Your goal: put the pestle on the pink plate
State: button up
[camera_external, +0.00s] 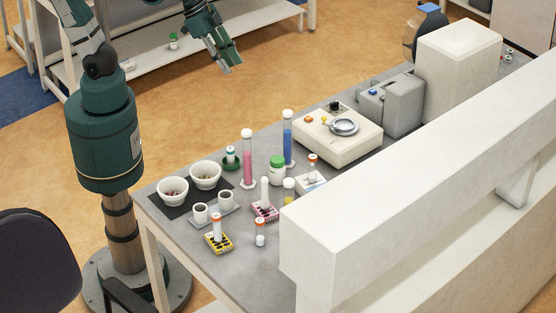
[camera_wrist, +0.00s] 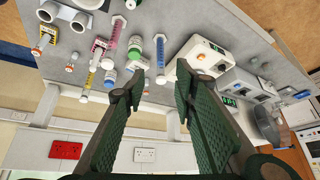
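A pink plate with dark holes (camera_external: 265,212) lies on the grey bench in the external view; in the wrist view a pink block (camera_wrist: 99,46) appears to be the same. A plain white upright rod (camera_external: 265,190) stands at the pink plate; it may be the pestle, but I cannot tell, nor whether it rests on the plate or just behind it. No other clear pestle shows. My gripper (camera_external: 229,66) hangs beyond the bench's far side, well away from these things. In the wrist view my gripper (camera_wrist: 159,80) has its fingers wide apart with nothing between them.
Two white bowls (camera_external: 172,190) sit on a dark mat. A yellow rack (camera_external: 218,242), a pink-filled cylinder (camera_external: 247,160), a blue-filled cylinder (camera_external: 287,140) and a green-capped jar (camera_external: 277,171) crowd the bench. A cream balance (camera_external: 338,139) stands right of them. A tall white shelf (camera_external: 330,230) borders the near side.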

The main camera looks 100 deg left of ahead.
jog(key=s+a+n+t+y, duration=0.1)
jog(key=s+a+n, duration=0.2)
jog(key=s+a, duration=0.5)
jog(key=shift+s+a+n+y, duration=0.25)
jog(key=shift+s+n+y, duration=0.05)
notch_tip(320, 180, down, 11)
jog(key=b, duration=1.1)
dwell(0.9)
